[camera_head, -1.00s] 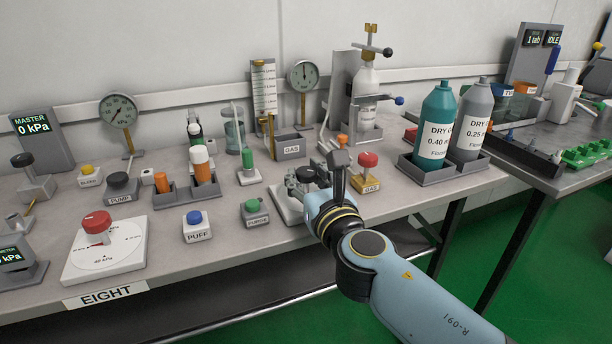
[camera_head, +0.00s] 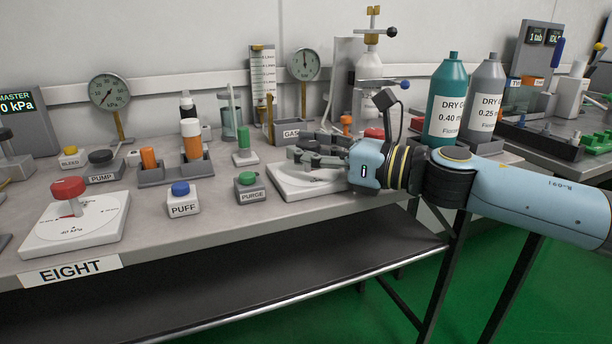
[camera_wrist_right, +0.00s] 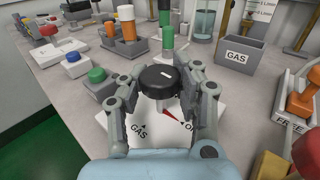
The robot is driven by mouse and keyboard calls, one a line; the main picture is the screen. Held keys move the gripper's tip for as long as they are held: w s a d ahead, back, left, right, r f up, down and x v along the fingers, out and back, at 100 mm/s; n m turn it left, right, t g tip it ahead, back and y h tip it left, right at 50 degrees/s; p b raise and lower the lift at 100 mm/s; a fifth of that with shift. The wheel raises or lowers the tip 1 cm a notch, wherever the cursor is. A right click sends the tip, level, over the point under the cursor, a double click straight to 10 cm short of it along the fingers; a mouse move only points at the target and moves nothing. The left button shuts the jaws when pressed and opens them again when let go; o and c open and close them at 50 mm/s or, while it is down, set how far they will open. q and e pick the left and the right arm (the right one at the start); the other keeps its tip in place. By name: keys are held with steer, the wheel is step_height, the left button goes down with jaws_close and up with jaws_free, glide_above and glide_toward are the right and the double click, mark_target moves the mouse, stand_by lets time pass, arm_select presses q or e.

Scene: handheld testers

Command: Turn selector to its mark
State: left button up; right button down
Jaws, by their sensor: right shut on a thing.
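The selector is a black round knob (camera_wrist_right: 158,77) on a white plate (camera_wrist_right: 160,130); the plate also shows in the head view (camera_head: 300,186). In the wrist view the plate bears the word GAS (camera_wrist_right: 139,131) at left and a partly covered word starting with O at right. A red pointer (camera_wrist_right: 170,112) shows below the knob, slanting toward the lower right. My right gripper (camera_head: 318,152) reaches in from the right and is shut on the knob, one finger on each side. The knob is mostly hidden by fingers in the head view. My left gripper is not in view.
A green PURGE button (camera_head: 248,180) and a blue PUFF button (camera_head: 181,190) stand left of the plate. A grey GAS box (camera_head: 288,132) is behind it. A teal bottle (camera_head: 446,105) and a grey bottle (camera_head: 485,95) stand close behind my right arm.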

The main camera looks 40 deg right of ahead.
mark_target(308, 142)
steer(key=shift+f+n+g+y, duration=0.15)
steer(key=shift+n+g+y, duration=0.65)
steer(key=shift+n+y, duration=0.25)
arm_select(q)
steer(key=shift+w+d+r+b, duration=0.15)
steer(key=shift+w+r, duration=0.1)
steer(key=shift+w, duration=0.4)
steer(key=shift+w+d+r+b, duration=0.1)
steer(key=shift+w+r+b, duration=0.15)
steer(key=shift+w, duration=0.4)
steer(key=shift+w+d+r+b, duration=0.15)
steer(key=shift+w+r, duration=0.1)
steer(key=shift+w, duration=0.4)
arm_select(e)
steer(key=shift+s+n+g+y, duration=0.1)
steer(key=shift+n+g+y, duration=0.7)
steer(key=shift+y, duration=0.45)
steer(key=c, duration=0.9)
jaws_free()
steer(key=shift+d, duration=0.15)
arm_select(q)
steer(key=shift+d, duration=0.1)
arm_select(e)
steer(key=shift+o, duration=0.2)
steer(key=shift+r, duration=0.3)
step_height(308, 142, up, 10)
steer(key=shift+f, duration=0.2)
